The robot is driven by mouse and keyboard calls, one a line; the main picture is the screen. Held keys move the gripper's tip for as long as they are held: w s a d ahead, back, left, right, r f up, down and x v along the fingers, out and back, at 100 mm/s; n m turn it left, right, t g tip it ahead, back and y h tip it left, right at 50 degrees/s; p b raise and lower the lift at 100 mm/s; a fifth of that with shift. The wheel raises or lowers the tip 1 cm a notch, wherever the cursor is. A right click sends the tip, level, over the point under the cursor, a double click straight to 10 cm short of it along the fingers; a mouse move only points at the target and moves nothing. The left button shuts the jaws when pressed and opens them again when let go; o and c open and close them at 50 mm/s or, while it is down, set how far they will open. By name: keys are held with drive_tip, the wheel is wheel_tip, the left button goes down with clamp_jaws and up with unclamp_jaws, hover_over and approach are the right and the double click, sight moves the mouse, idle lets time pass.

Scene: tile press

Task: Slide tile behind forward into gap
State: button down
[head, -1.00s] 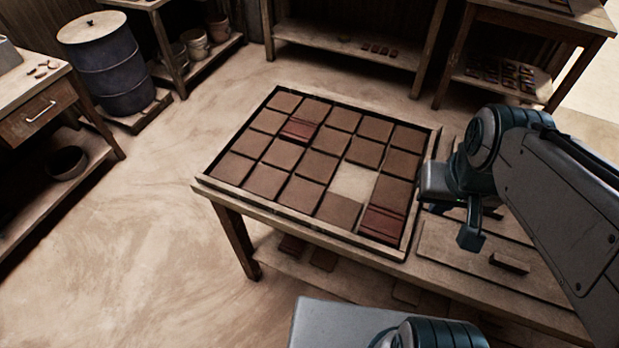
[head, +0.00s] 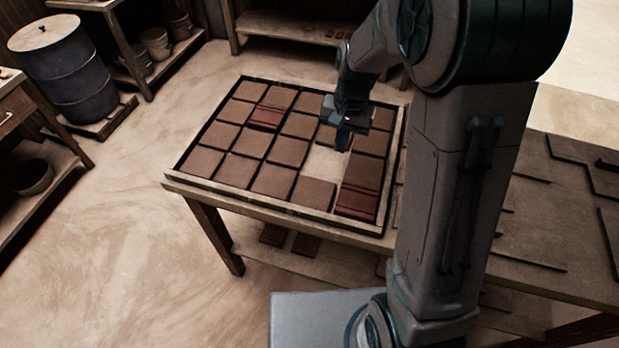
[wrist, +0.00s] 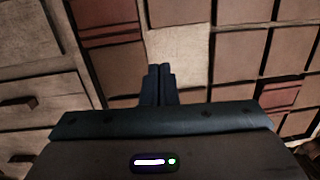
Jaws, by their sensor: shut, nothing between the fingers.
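The framed tile board (head: 178,170) holds brown square tiles in rows. One cell is an empty pale gap (head: 320,165), also seen in the wrist view (wrist: 180,48) just beyond my fingertips. The brown tile behind the gap (head: 326,133) is partly hidden by my gripper in the head view. My gripper (head: 343,147) points down with its fingers shut and empty, over the area of that tile and the gap's far edge. The wrist view shows the closed fingertips (wrist: 160,70) close to the gap's edge. I cannot tell whether they touch anything.
A dark-red ridged tile (head: 357,203) lies in the near right corner, another (head: 265,117) toward the back left. A wooden frame rim surrounds the tiles. The worktable (head: 535,240) extends right with thin strips on it. A blue drum (head: 65,75) stands back left.

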sight(310, 199)
drive_tip(key=shift+m+g, duration=0.6)
drive_tip(key=shift+m, duration=0.1)
drive_tip(key=w+f, duration=0.1)
drive_tip(key=f, duration=0.1)
drive_tip(key=w+a+f, duration=0.1)
drive_tip(key=f, duration=0.2)
drive_tip(key=w+a+f, duration=0.1)
drive_tip(key=f, duration=0.1)
drive_tip(key=shift+w+f, duration=0.3)
drive_tip(key=s+a, duration=0.1)
drive_tip(key=s, duration=0.2)
drive_tip(key=s+a+p, duration=0.1)
drive_tip(key=s+a, duration=0.1)
drive_tip(key=s, duration=0.2)
drive_tip(key=s+a, duration=0.2)
drive_tip(key=s, duration=0.1)
drive_tip(key=shift+s+a+r, duration=0.1)
drive_tip(key=shift+s+a, duration=0.1)
drive_tip(key=shift+a, duration=0.05)
drive_tip(key=shift+s+f+p, duration=0.2)
drive_tip(key=shift+f+p, duration=0.05)
drive_tip(key=shift+p, duration=0.1)
drive_tip(key=shift+w+f+b, duration=0.15)
drive_tip(key=shift+f+b, duration=0.15)
drive_tip(key=shift+f, duration=0.35)
drive_tip(key=shift+s, duration=0.2)
drive_tip(key=shift+f, duration=0.1)
